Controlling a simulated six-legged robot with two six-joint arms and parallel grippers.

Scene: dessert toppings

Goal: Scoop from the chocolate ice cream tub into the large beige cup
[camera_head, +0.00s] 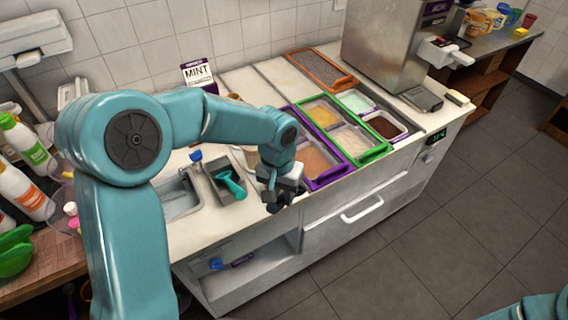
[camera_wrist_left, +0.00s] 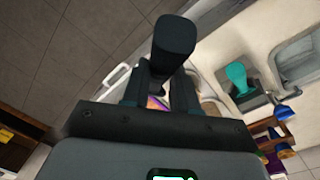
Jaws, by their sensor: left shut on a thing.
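My left gripper (camera_head: 272,198) is over the counter's front edge, left of the tubs. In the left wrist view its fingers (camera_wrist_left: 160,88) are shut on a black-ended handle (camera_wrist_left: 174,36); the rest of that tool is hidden. A tub with dark brown contents (camera_head: 385,126), which looks like the chocolate one, sits at the right of the tub well, apart from the gripper. A beige cup-like shape (camera_head: 250,156) shows partly behind my left arm; its size is unclear. My right gripper is out of view.
A teal scoop (camera_head: 231,184) lies in a grey holder beside a sink (camera_head: 178,196). Purple (camera_head: 328,180) and green (camera_head: 368,158) frames surround lighter tubs. A steel machine (camera_head: 385,45) stands behind on the right. Bottles (camera_head: 22,140) crowd the left. The floor in front is clear.

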